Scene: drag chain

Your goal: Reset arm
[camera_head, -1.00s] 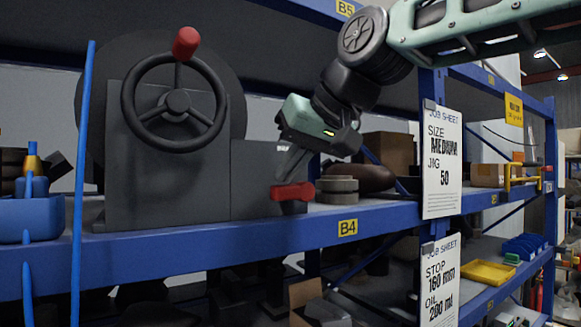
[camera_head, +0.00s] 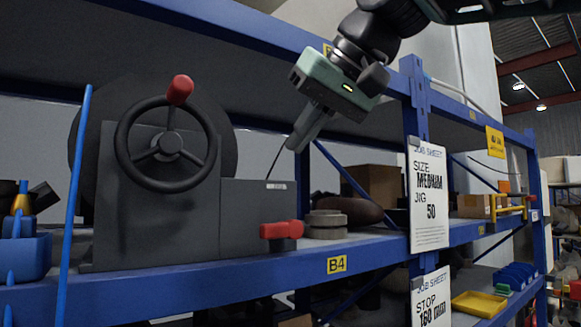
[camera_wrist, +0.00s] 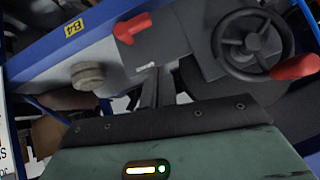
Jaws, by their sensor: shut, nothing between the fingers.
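My gripper (camera_head: 294,146) is in the air above the right end of the dark grey machine (camera_head: 250,215), apart from it, with its fingers shut and empty. In the wrist view its fingers (camera_wrist: 158,75) point toward the same machine. The machine has a black handwheel (camera_head: 168,145) with a red knob (camera_head: 180,89) at its top. A red lever (camera_head: 281,230) sticks out at the machine's lower right and also shows in the wrist view (camera_wrist: 132,28).
The machine stands on a blue shelf marked B4 (camera_head: 337,265). A blue upright rod (camera_head: 75,200) and a blue bin (camera_head: 24,265) are at left. Round grey discs (camera_head: 326,224) sit beside the lever. Job sheets (camera_head: 428,197) hang on the blue post at right.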

